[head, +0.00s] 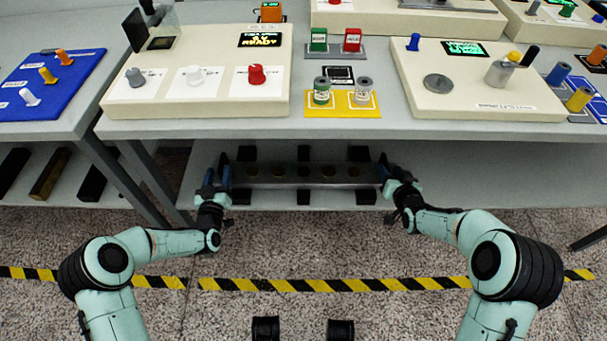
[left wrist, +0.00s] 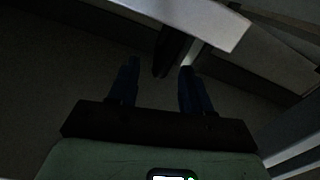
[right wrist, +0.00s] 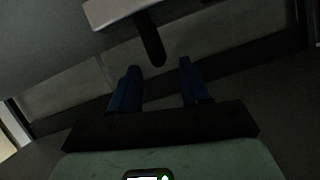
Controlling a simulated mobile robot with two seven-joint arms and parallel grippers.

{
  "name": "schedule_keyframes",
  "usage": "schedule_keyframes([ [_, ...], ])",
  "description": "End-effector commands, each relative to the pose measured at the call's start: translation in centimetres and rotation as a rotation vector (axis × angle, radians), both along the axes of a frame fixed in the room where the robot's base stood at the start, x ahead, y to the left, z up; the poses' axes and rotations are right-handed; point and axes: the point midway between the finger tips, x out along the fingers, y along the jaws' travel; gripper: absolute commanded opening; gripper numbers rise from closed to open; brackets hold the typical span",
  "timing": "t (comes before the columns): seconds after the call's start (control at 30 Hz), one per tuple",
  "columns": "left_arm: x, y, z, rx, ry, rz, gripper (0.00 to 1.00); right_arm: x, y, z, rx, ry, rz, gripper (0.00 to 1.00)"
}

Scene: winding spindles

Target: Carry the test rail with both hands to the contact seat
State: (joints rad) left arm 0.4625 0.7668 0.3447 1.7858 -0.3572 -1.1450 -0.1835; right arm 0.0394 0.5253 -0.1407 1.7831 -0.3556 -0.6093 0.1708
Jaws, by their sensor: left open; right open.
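The test rail (head: 305,176), a long dark metal bar with several round holes, lies level on dark blocks on the lower shelf under the bench. My left gripper (head: 218,178) is open at the rail's left end, and my right gripper (head: 388,172) is open at its right end. A dark post, apparently a rail handle, shows just ahead of the open blue fingers in the left wrist view (left wrist: 172,50) and in the right wrist view (right wrist: 150,42). Neither gripper is visibly closed on it. I cannot tell which thing is the contact seat.
The bench top above holds a cream panel with knobs (head: 275,110), a yellow pad with two cylinders (head: 343,111) and another cream panel (head: 405,70). A striped floor line (head: 330,286) crosses open floor.

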Motion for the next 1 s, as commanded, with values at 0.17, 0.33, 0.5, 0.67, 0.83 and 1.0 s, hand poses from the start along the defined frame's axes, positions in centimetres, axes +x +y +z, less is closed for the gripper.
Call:
schedule_keyframes([
  [0.17,3.2,0.0,0.0,-0.001,-0.001,0.001,0.49,3.0,0.4,-1.3,0.0,0.0,0.001,0.47],
  [0.33,5.0,0.0,0.0,-0.001,0.0,0.0,0.49,4.6,0.5,-1.9,-0.001,0.001,0.001,0.47],
  [0.5,5.7,0.1,0.0,0.0,0.0,0.0,0.49,5.3,0.5,-2.2,0.0,0.001,0.001,0.47],
  [0.67,5.8,0.1,0.0,0.0,0.0,0.0,0.49,5.3,0.5,-2.2,0.0,0.0,0.001,0.47],
  [0.83,5.8,0.1,0.0,0.0,0.001,0.0,0.33,5.3,0.5,-2.2,0.0,0.0,0.001,0.3],
  [1.0,5.7,0.1,0.0,0.0,0.001,0.0,0.0,5.3,0.5,-2.2,0.0,0.0,0.001,0.0],
])
